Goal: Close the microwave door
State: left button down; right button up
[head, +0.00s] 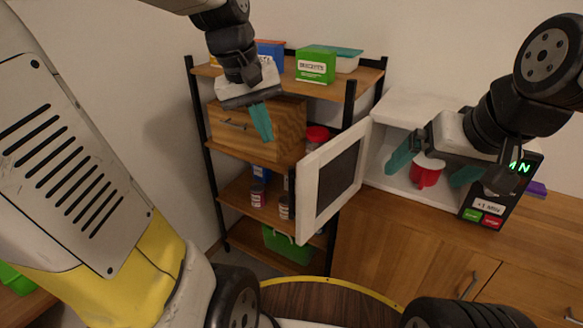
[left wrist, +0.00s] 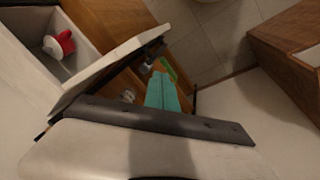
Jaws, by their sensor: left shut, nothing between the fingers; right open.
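The microwave (head: 400,112) is white and stands on the wooden counter. Its door (head: 331,180), white-framed with a dark window, is swung open toward the shelf on the left. A red mug (head: 427,171) is inside the microwave; it also shows in the left wrist view (left wrist: 60,44). My left gripper (head: 262,122) is shut and empty, in front of the shelf's wooden drawer box, left of the door and apart from it. In the left wrist view the door (left wrist: 108,68) lies beside the left fingers (left wrist: 162,92). My right gripper (head: 434,168) is open in front of the microwave opening, with the mug seen between its fingers.
A shelf rack (head: 228,150) stands behind the door, holding a wooden drawer box (head: 280,129), a green box (head: 315,64), several jars and a green container (head: 288,243). The counter (head: 545,215) runs right, with cabinets below.

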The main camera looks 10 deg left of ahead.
pick_arm(q)
jog(key=w+a+f+n+g, duration=0.3)
jog(key=w+f+n+g, duration=0.3)
jog(key=w, duration=0.5)
jog(key=s+d+f, duration=0.2)
jog(key=f, duration=0.3)
jog(key=s+d+f+t, duration=0.1)
jog(key=s+d+f, duration=0.1)
jog(key=f, duration=0.4)
jog(key=shift+d+f, duration=0.15)
jog(key=shift+d, duration=0.45)
